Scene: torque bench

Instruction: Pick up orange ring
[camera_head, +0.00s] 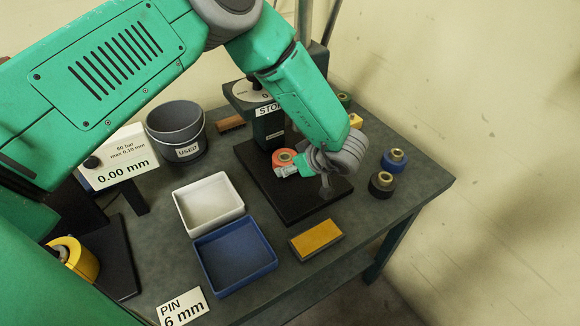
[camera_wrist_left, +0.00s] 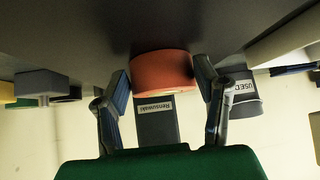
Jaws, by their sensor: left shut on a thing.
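The orange ring (camera_head: 283,156) is at the black base plate (camera_head: 318,207) of the press stand, in front of the column. My left gripper (camera_head: 280,170) reaches down to it from the right and is shut on it. In the left wrist view the orange ring (camera_wrist_left: 162,70) sits between the two fingertips of my left gripper (camera_wrist_left: 164,80), its side facing the camera. I cannot tell whether it touches the plate. Part of the ring is hidden by the gripper in the head view. My right gripper is not in view.
A white tray (camera_head: 207,174) and a blue tray (camera_head: 210,238) stand left of the plate. A grey bucket (camera_head: 160,134) labelled USED is behind them. A yellow-topped block (camera_head: 316,239) lies in front. A blue ring (camera_head: 395,158) and a black ring (camera_head: 380,188) stand at the right.

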